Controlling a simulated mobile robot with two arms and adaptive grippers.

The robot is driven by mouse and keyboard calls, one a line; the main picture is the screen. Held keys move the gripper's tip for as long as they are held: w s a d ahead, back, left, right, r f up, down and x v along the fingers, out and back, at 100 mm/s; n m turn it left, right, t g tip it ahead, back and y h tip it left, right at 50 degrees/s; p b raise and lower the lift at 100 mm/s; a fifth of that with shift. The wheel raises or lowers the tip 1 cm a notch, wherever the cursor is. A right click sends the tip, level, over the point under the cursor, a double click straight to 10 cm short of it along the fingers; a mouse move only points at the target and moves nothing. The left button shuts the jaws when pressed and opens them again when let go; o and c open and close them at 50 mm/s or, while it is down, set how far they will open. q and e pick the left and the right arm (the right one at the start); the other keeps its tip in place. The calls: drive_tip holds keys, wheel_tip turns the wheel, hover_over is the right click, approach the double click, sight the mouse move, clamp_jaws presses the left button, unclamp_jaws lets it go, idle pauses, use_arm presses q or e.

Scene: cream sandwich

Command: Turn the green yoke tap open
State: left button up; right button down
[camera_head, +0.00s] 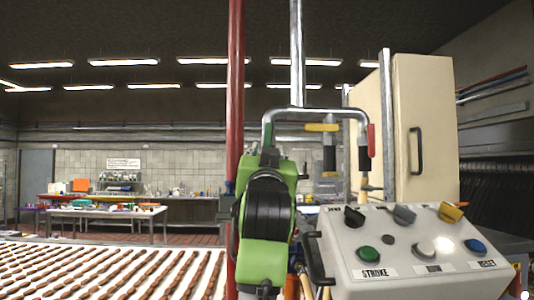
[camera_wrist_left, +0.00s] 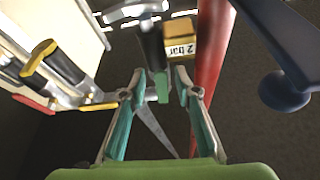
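The green yoke tap (camera_wrist_left: 162,88) shows in the left wrist view as a green piece at the end of a dark handle. My left gripper (camera_wrist_left: 160,77) has its teal fingers apart, one on each side of the tap, with a visible gap on both sides. In the head view my green and black left arm stands at the pipework and hides most of this tap and the fingers. A yellow tap (camera_head: 322,127) and a red tap (camera_head: 371,140), with dark handles, hang to the right. My right gripper is not in view.
A red upright pipe (camera_head: 235,130) stands close left of my arm. A yellow block marked "2 bar" (camera_wrist_left: 178,48) is beside the tap. A control panel (camera_head: 420,255) and a cream cabinet (camera_head: 430,130) stand right. A conveyor with rows of biscuits (camera_head: 110,270) lies at lower left.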

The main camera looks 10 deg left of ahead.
use_arm(q)
drive_tip(key=shift+r, duration=0.1)
wheel_tip(320, 180, up, 10)
idle(0.4)
